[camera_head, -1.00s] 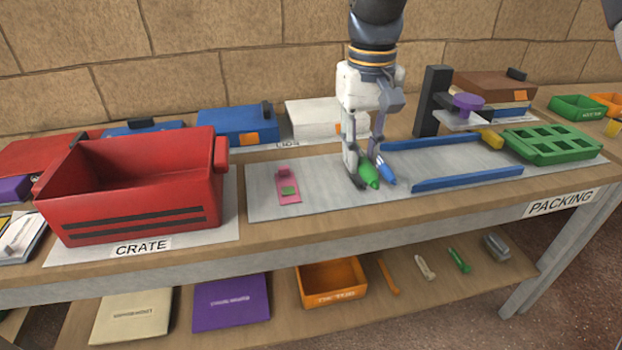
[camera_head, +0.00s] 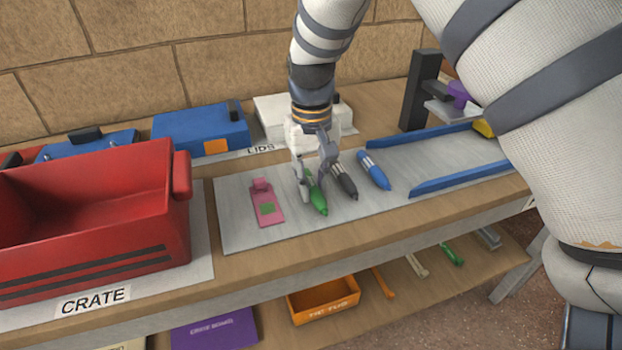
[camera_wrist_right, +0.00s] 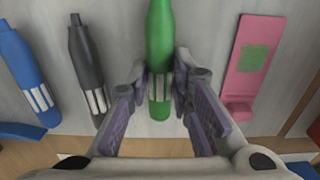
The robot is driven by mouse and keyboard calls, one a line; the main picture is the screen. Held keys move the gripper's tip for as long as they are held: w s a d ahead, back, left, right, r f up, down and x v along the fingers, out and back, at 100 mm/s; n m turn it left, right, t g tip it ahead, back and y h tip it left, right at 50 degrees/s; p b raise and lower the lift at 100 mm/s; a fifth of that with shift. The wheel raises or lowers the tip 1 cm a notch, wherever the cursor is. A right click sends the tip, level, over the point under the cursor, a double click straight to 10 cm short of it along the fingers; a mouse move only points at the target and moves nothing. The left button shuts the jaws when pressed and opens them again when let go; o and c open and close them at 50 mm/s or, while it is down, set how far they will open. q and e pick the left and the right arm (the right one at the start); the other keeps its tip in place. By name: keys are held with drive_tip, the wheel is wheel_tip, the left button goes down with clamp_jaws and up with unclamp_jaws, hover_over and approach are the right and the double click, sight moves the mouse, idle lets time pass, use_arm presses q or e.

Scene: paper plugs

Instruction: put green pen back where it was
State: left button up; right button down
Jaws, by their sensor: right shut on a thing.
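The green pen (camera_head: 318,199) is at the grey mat, between the pink tag (camera_head: 267,203) and the black pen (camera_head: 344,181). The blue pen (camera_head: 374,171) lies further right. My right gripper (camera_head: 314,184) is over the green pen, with its fingers on both sides. In the right wrist view, the green pen (camera_wrist_right: 160,42) runs between my right fingers (camera_wrist_right: 162,88), which are shut on it. The black pen (camera_wrist_right: 87,64) is apart from it on one side, the pink tag (camera_wrist_right: 250,62) on the other. I cannot tell whether the pen touches the mat. My left gripper is not in view.
The red crate (camera_head: 92,227) stands on the left. Blue rails (camera_head: 462,178) lie on the right of the grey mat (camera_head: 235,228). Blue and white boxes line the back. An orange bin (camera_head: 322,300) sits on the lower shelf. My arm covers the right side.

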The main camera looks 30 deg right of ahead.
drive_tip(key=shift+w, duration=0.5)
drive_tip(key=c, duration=1.7)
unclamp_jaws()
drive_tip(key=shift+o, duration=1.3)
drive_tip(key=shift+s+r, duration=0.1)
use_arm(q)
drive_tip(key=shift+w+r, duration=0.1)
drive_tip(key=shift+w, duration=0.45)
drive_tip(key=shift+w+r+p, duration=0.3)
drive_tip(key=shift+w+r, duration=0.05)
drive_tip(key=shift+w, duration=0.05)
use_arm(e)
wheel_tip(320, 180, up, 12)
